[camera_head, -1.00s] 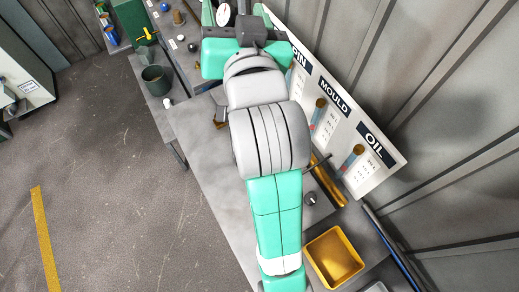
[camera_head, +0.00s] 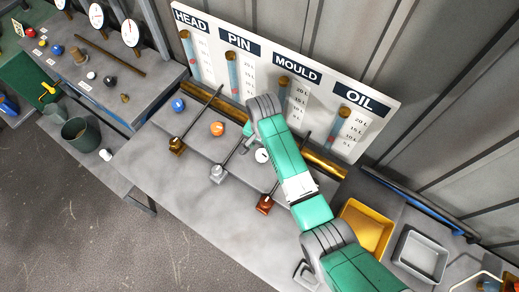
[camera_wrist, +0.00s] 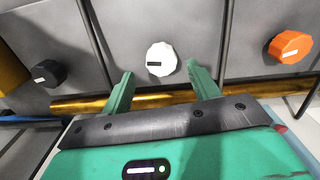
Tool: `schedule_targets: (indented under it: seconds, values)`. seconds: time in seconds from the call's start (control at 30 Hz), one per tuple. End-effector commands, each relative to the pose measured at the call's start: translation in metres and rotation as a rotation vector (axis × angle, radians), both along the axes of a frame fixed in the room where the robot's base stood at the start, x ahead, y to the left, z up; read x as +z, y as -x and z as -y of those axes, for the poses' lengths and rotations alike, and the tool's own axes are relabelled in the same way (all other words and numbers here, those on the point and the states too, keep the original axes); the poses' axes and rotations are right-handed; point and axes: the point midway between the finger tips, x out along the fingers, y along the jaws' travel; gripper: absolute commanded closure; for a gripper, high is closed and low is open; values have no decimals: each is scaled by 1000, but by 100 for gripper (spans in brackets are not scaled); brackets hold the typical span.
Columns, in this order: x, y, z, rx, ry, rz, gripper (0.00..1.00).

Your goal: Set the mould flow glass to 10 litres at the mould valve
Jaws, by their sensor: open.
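The mould flow glass (camera_head: 283,97) stands on the white board under the MOULD label, beside a litre scale. My arm hides part of it, and I cannot read its level. A white faceted knob (camera_head: 262,156) lies on the grey bench in line with that glass; I take it as the mould valve. In the wrist view the white knob (camera_wrist: 162,60) shows a dark mark on its left side. My gripper (camera_wrist: 160,76) is open, its two green fingers apart, one on each side of the knob in the picture. In the head view my gripper (camera_head: 249,135) is near the knob.
An orange knob (camera_head: 217,129) and a blue knob (camera_head: 178,105) lie to the left; a black knob (camera_wrist: 48,74) shows in the wrist view. Thin rods with brass (camera_head: 177,146), silver (camera_head: 217,173) and copper (camera_head: 264,205) ends cross the bench. A yellow tray (camera_head: 346,240) stands right.

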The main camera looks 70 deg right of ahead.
Motion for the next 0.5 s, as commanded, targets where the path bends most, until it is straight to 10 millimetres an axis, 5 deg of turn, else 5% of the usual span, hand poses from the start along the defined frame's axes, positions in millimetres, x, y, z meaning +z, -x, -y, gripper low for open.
schedule_targets:
  seconds: [0.2,0.5]
  values:
    - [-31,0,0,0,1,1,40]
    - [-35,0,0,1,2,2,40]
